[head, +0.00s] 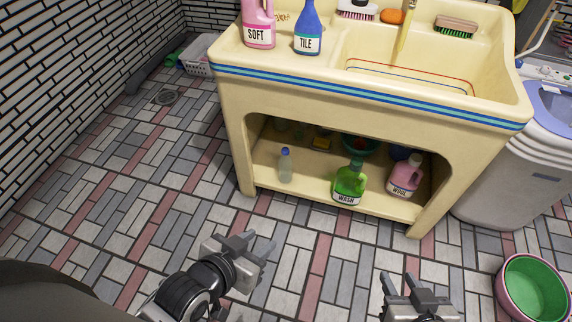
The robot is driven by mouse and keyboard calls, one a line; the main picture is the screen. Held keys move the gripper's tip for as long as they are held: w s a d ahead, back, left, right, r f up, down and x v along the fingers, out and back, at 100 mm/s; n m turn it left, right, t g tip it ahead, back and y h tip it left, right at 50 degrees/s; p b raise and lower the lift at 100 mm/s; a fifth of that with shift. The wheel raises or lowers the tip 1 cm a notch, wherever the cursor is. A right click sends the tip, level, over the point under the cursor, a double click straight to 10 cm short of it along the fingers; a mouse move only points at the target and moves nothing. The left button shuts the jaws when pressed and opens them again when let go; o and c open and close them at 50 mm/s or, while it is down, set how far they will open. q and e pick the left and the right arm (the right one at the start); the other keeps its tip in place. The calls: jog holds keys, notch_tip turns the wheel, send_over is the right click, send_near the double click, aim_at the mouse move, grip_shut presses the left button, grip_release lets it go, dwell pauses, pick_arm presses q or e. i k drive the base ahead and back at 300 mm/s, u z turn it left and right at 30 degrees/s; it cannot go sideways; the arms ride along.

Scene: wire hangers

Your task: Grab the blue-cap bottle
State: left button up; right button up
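A small clear bottle with a blue cap (286,166) stands upright on the low shelf under the cream sink unit, at the left of the opening. My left gripper (262,246) is in front of and below it in the picture, open, empty and apart from it. My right gripper (401,283) is at the bottom right, open and empty, well away from the bottle. Nothing hides the bottle.
A green WASH bottle (350,183) and a pink WOOL bottle (404,176) share the shelf (318,195). The sink's legs and overhanging top frame the opening. A green tub (533,289) sits at lower right.

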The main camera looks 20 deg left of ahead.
aim_at(285, 162)
jog(key=u, duration=3.05)
jog(key=k, duration=1.2)
jog(key=z, duration=1.4)
jog(key=i, duration=2)
